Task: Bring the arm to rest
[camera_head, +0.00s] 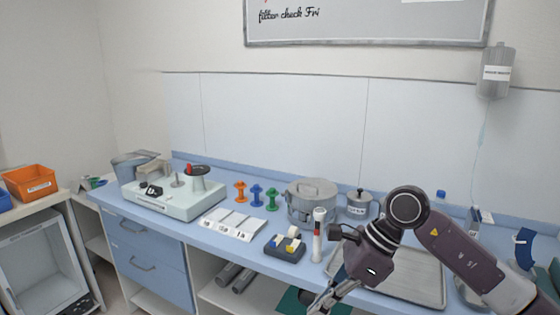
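My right arm comes in from the right side of the picture and bends down in front of the counter's right half. My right gripper (322,302) points down and to the left at the bottom edge, in front of the counter front. It is small and partly cut off, so its opening is unclear. No object shows clearly in it. My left gripper is not in view.
The blue counter (190,222) holds a pale device (172,204), coloured spools (257,195), a lidded metal pot (311,203), a tape dispenser (285,247) and an upright white tube (318,236). A metal tray (425,289) lies partly behind my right arm.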

